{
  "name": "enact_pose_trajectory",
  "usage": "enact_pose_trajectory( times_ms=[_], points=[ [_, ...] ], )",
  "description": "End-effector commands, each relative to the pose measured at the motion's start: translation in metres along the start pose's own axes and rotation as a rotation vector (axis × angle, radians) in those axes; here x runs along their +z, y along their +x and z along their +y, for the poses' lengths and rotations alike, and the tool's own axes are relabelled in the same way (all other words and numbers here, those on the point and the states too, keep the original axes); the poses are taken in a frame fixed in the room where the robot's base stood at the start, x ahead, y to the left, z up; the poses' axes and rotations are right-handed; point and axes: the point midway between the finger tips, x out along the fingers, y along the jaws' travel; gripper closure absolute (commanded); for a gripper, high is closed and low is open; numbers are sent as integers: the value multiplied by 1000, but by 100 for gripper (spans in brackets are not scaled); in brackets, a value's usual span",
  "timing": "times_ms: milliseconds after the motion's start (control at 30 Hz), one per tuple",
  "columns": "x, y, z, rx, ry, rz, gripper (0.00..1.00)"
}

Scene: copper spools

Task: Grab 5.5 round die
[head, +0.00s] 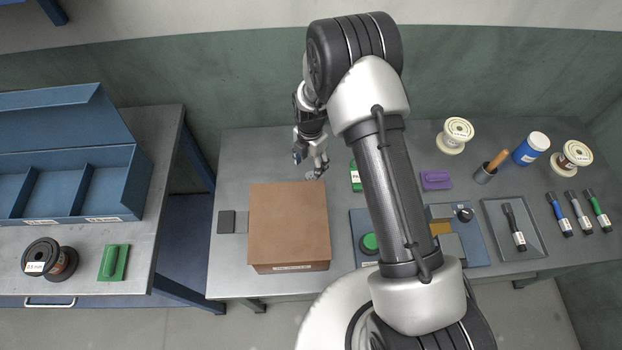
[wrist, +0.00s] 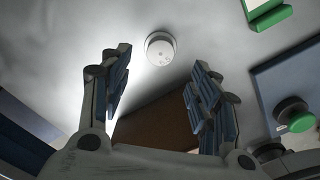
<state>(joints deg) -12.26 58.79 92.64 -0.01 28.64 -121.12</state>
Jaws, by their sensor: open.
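In the head view a small grey disc (head: 311,175), apparently the same die, sits just below my gripper (head: 310,160), behind the cardboard box. In the wrist view my gripper (wrist: 163,65) is open, its two blue-padded fingers spread wide with nothing between them. The fingers are apart from the die.
The brown box (head: 289,225) stands close in front of the die. A green block (head: 355,176) lies to the right. A blue panel with a green button (head: 369,243) is partly hidden behind my arm. Bare table lies left of the die.

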Motion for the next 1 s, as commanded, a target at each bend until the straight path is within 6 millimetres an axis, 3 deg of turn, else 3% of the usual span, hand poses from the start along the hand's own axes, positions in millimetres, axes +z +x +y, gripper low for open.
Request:
enact_pose_trajectory(
  times_ms=[100,367,633,867,1000],
  points=[
    [0,15,0,1,1,0,44],
    [1,30,0,0,1,0,44],
    [2,69,-1,0,1,0,44],
    [2,71,0,2,1,-1,44],
    [2,71,0,2,1,-1,52]
  ],
)
